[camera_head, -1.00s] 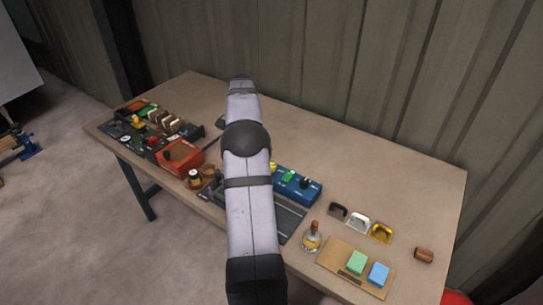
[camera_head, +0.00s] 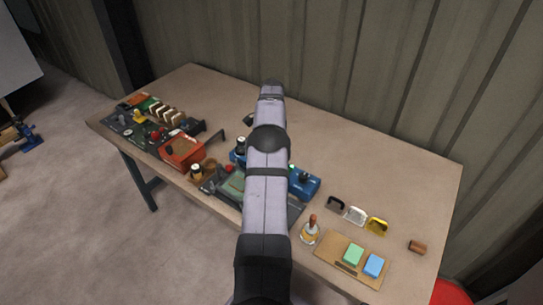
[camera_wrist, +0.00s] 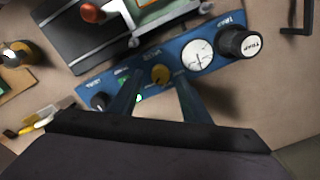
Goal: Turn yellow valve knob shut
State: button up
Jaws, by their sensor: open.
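In the wrist view the yellow valve knob (camera_wrist: 161,75) sits near the middle of a blue panel (camera_wrist: 120,82). My gripper (camera_wrist: 157,83) is open, its two dark fingers pointing at the panel with the knob showing between their tips. I cannot tell whether the fingers touch the knob. In the head view my arm covers the middle of the blue panel (camera_head: 304,186) and hides the yellow knob and my fingers.
The panel also bears a white gauge (camera_wrist: 198,54), a large black knob (camera_wrist: 239,41) and a small black knob (camera_wrist: 99,102). A red box (camera_head: 181,151) stands left; a board with green and blue blocks (camera_head: 336,256) lies right. The back of the table is clear.

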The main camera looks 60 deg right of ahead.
jog(key=shift+f+p, duration=0.45)
jog(key=shift+f, duration=1)
jog(key=c, duration=1)
jog(key=shift+c, duration=0.2)
